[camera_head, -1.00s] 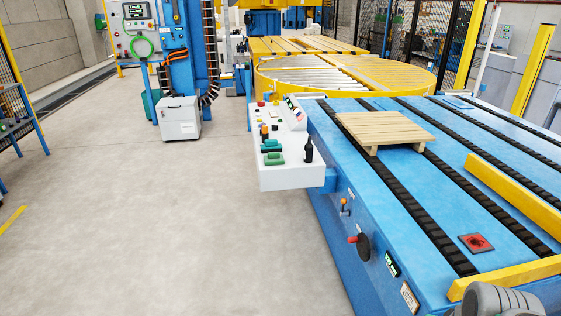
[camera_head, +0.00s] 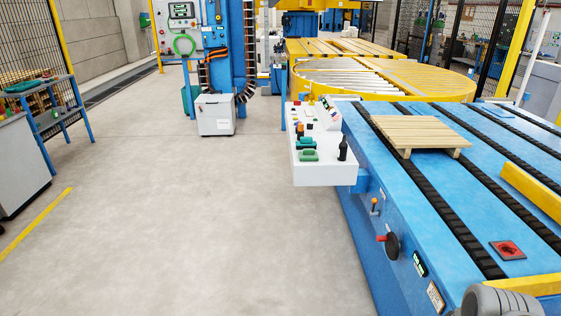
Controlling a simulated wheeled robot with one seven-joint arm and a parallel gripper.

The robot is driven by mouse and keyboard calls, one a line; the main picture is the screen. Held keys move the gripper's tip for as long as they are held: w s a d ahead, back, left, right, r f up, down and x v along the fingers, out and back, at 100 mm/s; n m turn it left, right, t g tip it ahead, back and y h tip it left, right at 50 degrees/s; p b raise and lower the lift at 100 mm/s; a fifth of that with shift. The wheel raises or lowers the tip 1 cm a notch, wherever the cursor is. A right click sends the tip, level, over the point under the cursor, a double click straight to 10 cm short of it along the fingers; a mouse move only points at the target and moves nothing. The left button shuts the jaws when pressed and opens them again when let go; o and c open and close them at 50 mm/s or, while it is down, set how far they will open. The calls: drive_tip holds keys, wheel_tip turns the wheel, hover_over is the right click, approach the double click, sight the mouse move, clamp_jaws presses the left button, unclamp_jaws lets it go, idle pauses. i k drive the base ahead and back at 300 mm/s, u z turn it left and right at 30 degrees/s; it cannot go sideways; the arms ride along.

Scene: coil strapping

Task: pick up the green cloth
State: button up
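No item is clearly recognisable as the green cloth. Two small green items lie on the white control console, a darker one (camera_head: 305,142) at the back and a brighter one (camera_head: 308,155) in front. Another green item (camera_head: 22,87) lies on top of the blue-framed rack at the far left. At this size I cannot tell which of them is cloth. A grey rounded part of my arm shows at the bottom right edge. My gripper is not in view.
The white console (camera_head: 325,174) juts from the blue conveyor (camera_head: 386,205); a dark bottle-like object (camera_head: 343,149) stands on it. A wooden pallet (camera_head: 412,132) lies on the conveyor. A blue rack (camera_head: 62,110) and grey cabinet (camera_head: 22,165) stand left. The floor (camera_head: 190,220) between is clear.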

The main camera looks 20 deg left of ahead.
sight(309, 154)
drive_tip(key=u, duration=0.05)
drive_tip(key=k, duration=0.25)
drive_tip(key=u, duration=0.5)
drive_tip(key=i, duration=2)
drive_tip(key=u, duration=0.9)
drive_tip(key=i, duration=1.45)
drive_tip(key=u, duration=0.8)
